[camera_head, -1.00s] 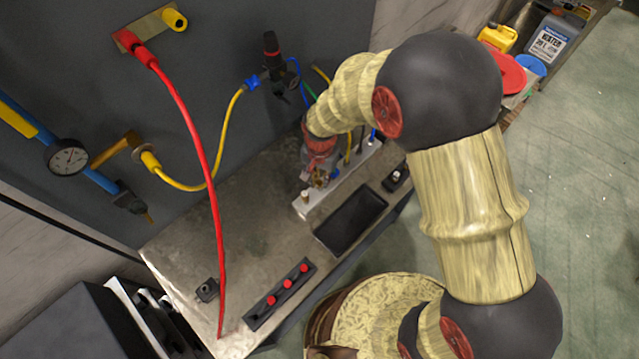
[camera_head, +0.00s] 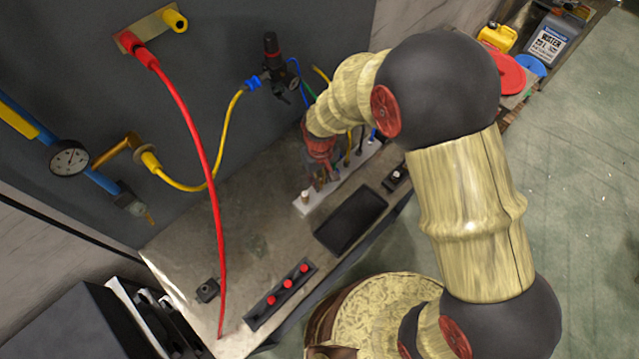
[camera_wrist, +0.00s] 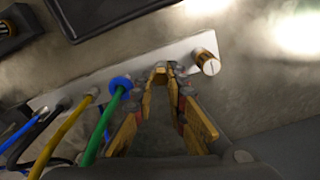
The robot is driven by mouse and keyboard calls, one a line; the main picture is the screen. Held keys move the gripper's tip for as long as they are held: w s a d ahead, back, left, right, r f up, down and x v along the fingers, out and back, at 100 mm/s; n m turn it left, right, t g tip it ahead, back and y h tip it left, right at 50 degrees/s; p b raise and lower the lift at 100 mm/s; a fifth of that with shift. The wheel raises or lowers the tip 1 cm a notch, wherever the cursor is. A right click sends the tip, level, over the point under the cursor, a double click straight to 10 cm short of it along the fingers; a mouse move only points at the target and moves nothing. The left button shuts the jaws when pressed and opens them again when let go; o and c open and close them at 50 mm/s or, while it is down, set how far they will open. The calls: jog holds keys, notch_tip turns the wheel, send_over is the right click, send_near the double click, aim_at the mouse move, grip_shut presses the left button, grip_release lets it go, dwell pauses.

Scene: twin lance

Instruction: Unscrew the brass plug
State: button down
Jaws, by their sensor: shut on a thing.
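A pale manifold bar (camera_head: 300,206) lies on the bench; it also shows in the wrist view (camera_wrist: 60,92). A short brass plug (camera_wrist: 208,62) with a pale, line-marked face stands at its bare end, also visible in the head view (camera_head: 306,195). My gripper (camera_wrist: 160,76) is over the bar, between that plug and a blue-collared green hose (camera_wrist: 105,125). Its fingertips are shut on a small fitting there, mostly hidden by the fingers, so I cannot tell what it is. The end plug is outside the fingers. In the head view my gripper (camera_head: 321,178) points down at the bar.
Yellow (camera_wrist: 75,130), black and blue hoses stand along the bar beside the green one. A black tray (camera_head: 350,220) and a strip with red knobs (camera_head: 281,295) lie in front. A red hose (camera_head: 200,150) hangs across the bench's left part. Bare bench lies left of the bar.

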jog(key=n, duration=0.4)
jog(key=shift+s+d+f, duration=0.1)
jog(key=shift+s+d, duration=0.05)
jog(key=shift+d, duration=0.05)
jog(key=n, duration=0.3)
jog(key=shift+n, duration=0.4)
jog(key=n, duration=0.3)
jog(key=shift+n, duration=0.4)
jog(key=n, duration=0.3)
jog(key=shift+n, duration=0.3)
jog(key=c, duration=2)
grip_release()
jog(key=shift+d, duration=0.1)
jog(key=shift+o, duration=0.2)
